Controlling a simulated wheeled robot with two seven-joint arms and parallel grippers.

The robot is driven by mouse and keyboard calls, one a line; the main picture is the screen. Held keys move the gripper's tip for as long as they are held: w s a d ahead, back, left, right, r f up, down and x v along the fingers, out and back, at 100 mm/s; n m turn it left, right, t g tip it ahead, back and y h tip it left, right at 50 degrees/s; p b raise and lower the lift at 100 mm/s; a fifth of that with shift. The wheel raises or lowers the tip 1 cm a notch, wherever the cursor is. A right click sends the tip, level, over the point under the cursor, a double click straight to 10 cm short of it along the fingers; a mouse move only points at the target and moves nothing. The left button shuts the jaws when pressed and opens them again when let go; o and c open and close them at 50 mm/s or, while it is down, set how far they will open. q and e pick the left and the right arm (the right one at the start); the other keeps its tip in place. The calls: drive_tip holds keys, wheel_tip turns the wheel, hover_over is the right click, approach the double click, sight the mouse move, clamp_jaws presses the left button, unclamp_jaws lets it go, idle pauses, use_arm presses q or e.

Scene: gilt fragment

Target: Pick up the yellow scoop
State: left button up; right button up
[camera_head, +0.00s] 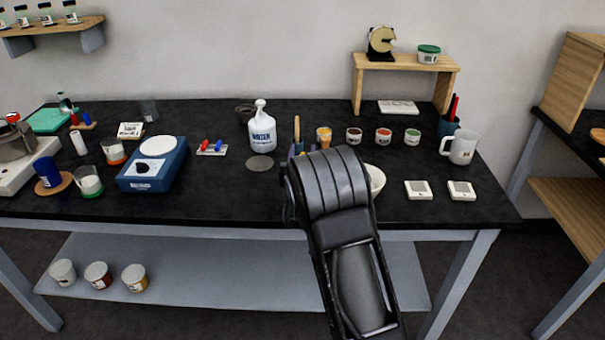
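My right arm comes up from the bottom centre, and its dark wrist covers the middle of the table's front part. My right gripper (301,150) is mostly hidden behind that wrist, so its fingers and anything between them cannot be made out. A thin upright tan-yellow piece (296,129) shows just beyond the wrist; I cannot tell whether it is the yellow scoop or its handle. No other clear yellow scoop is visible. My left gripper is not in view.
The black table (225,205) holds a white wash bottle (262,132), a blue scale (152,172), several small jars, a white bowl (376,180) partly behind my wrist, a white mug (462,148) and two white square items. A wooden riser (405,62) stands behind. The front left-centre is clear.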

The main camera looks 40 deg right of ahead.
drive_tip(key=shift+c, duration=0.6)
clamp_jaws()
